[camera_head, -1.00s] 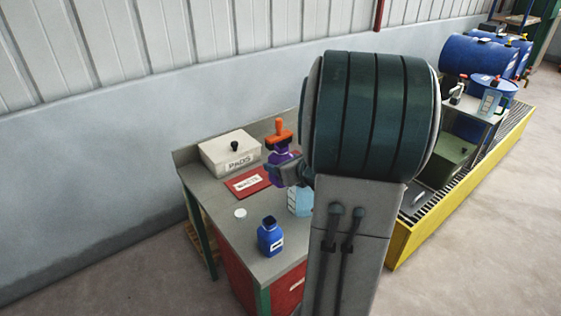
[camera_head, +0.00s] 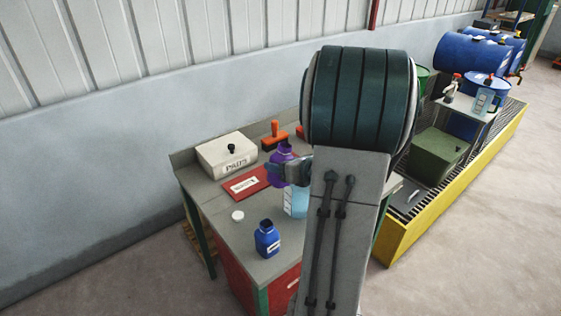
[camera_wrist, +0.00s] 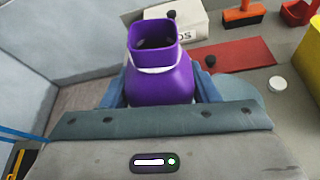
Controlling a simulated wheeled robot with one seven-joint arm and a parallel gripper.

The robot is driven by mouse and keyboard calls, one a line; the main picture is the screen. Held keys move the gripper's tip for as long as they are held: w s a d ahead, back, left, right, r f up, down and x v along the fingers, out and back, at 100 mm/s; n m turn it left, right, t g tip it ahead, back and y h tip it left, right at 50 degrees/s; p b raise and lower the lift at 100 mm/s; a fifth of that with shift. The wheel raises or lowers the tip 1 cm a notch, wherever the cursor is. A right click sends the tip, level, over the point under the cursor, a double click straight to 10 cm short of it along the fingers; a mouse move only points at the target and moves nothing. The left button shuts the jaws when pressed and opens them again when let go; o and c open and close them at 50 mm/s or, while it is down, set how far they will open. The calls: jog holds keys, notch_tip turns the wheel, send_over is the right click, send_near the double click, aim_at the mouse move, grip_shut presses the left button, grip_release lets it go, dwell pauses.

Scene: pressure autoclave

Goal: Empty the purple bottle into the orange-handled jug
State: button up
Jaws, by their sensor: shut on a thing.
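The purple bottle (camera_wrist: 160,82) is held upright or nearly so between the fingers of my gripper (camera_wrist: 160,92). Its square mouth is open, with a white ring around the neck. In the head view the purple bottle (camera_head: 281,152) is above the bench, partly hidden by my gripper (camera_head: 287,171). A pale blue see-through jug (camera_head: 294,202) stands on the bench just below and right of the bottle, partly behind my arm; its handle is hidden. Another pale blue jug (camera_head: 485,102) stands on a small far table. I cannot make out an orange handle on either.
The bench (camera_head: 222,198) holds a white PADS box (camera_head: 226,155), a red mat (camera_head: 246,183), an orange-handled brush (camera_head: 275,136), a white cap (camera_head: 238,216) and an open blue bottle (camera_head: 267,240). A spray bottle (camera_head: 451,88) stands beside the far jug.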

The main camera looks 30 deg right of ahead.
jog(key=shift+d+r+m+y+p, duration=0.25)
jog(key=shift+d+m+p, duration=0.25)
jog(key=shift+p, duration=0.4)
jog(key=shift+y+p, duration=0.25)
jog(key=shift+p, duration=0.15)
jog(key=shift+d+m+p, duration=0.1)
jog(key=shift+m+p, duration=0.5)
jog(key=shift+p, duration=0.15)
jog(key=shift+a+f+m+y+p, duration=0.1)
jog(key=shift+a+m+y+p, duration=0.3)
jog(key=shift+m+y+p, duration=0.5)
jog(key=shift+a+f+m+t+y+p, duration=0.15)
jog(key=shift+f+m+t+y+p, duration=0.1)
jog(key=shift+m+p, duration=0.25)
jog(key=shift+a+f+m+t+y+p, duration=0.15)
jog(key=shift+m+y+p, duration=0.1)
jog(key=shift+m+p, duration=0.25)
jog(key=shift+a+f+m+y+p, duration=0.1)
jog(key=shift+f+m+y+p, duration=0.3)
jog(key=shift+m, duration=0.6)
jog(key=shift+f+m+t+y+p, duration=0.6)
jog(key=shift+f+m+t+p, duration=0.15)
jog(key=shift+m, duration=0.75)
jog(key=shift+m+p, duration=0.45)
jog(key=shift+m, duration=0.15)
